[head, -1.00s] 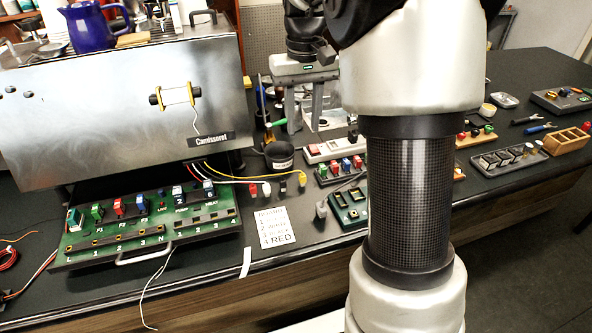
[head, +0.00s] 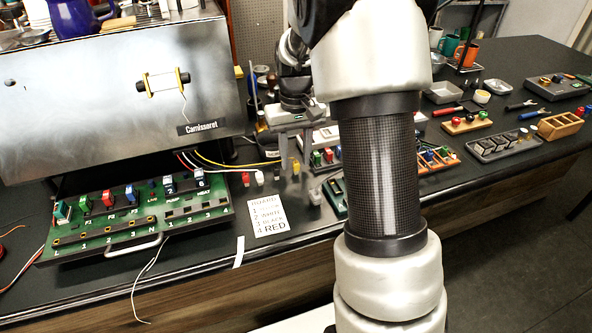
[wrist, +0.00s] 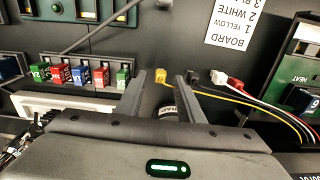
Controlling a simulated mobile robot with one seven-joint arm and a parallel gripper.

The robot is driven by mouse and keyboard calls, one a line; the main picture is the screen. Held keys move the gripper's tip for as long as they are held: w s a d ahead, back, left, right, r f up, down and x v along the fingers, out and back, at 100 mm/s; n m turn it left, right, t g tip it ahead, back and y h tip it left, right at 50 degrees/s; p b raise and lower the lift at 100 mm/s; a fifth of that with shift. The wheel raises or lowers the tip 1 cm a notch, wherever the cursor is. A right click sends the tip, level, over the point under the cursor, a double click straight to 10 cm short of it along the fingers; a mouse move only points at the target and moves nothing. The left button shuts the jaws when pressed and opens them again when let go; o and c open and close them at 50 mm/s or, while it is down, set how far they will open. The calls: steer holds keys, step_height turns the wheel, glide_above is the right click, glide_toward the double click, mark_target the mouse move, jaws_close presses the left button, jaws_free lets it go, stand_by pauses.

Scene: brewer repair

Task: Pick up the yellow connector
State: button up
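The yellow connector (wrist: 161,77) lies on the dark bench at the end of a yellow wire, seen between my fingertips in the wrist view. I cannot tell how much height is left between the fingertips and the connector. In the head view my gripper (head: 294,168) hangs over the bench right of the loose wires.
A white connector (wrist: 218,77) and red connector (wrist: 234,84) lie close by. The green board (head: 140,222) and steel brewer (head: 120,100) stand left. A label card (head: 267,215) lies in front. Blocks in a rack (wrist: 82,75) sit on the other side.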

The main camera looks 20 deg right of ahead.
steer(key=shift+f, duration=0.15)
jaws_close()
